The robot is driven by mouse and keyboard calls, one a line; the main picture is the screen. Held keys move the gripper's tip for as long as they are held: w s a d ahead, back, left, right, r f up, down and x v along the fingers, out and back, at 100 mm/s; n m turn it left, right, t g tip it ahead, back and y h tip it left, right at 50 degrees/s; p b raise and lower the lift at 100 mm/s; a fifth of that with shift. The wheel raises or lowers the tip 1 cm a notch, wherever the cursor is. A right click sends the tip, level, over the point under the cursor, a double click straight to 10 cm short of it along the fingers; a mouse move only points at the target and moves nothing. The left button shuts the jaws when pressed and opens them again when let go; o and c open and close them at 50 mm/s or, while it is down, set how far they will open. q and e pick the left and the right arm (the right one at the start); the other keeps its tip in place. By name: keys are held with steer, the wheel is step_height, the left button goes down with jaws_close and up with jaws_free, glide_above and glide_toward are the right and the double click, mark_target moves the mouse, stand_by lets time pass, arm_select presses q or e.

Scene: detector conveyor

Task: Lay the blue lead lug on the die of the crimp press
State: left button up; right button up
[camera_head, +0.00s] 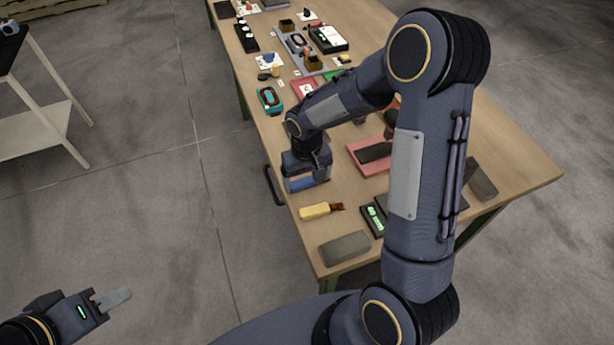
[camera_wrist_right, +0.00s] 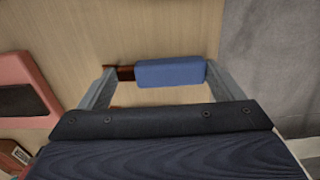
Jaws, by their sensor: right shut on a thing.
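The blue lead lug (camera_wrist_right: 170,73) has a blue sleeve and a dark copper-brown end at the left in the right wrist view. It lies lengthwise between the fingers of my right gripper (camera_wrist_right: 160,72), which is shut on it. In the head view the right gripper (camera_head: 307,182) points down over the table's left edge, with some blue (camera_head: 310,184) showing at its fingers. A red base with a dark strip (camera_head: 372,154) stands to its right, partly behind my arm; I cannot tell whether it is the crimp press. My left gripper (camera_head: 112,299) is off the table, at lower left.
A yellow lug (camera_head: 316,211) lies near the right gripper on the wooden table (camera_head: 530,170). A display with green text (camera_head: 375,219) and a grey block (camera_head: 344,248) are at the near end. A teal device (camera_head: 268,99) and several small items lie farther back.

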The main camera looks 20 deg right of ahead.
mark_target(307, 181)
steer(key=o, duration=0.8)
steer(key=shift+c, duration=0.2)
steer(key=shift+r+p, duration=0.3)
steer(key=shift+p, duration=0.15)
step_height(307, 181, up, 10)
steer(key=r+b, duration=0.1)
steer(key=s+r+t+y, duration=0.2)
steer(key=s+r, duration=0.1)
steer(key=s, duration=0.7)
steer(key=s+r+m+t+y, duration=0.1)
steer(key=s+r+t, duration=0.2)
steer(key=s, duration=0.7)
steer(key=shift+s+a+r+t+y, duration=0.2)
steer(key=shift+s+a+t+y, duration=0.1)
steer(key=shift+s+a+y, duration=0.1)
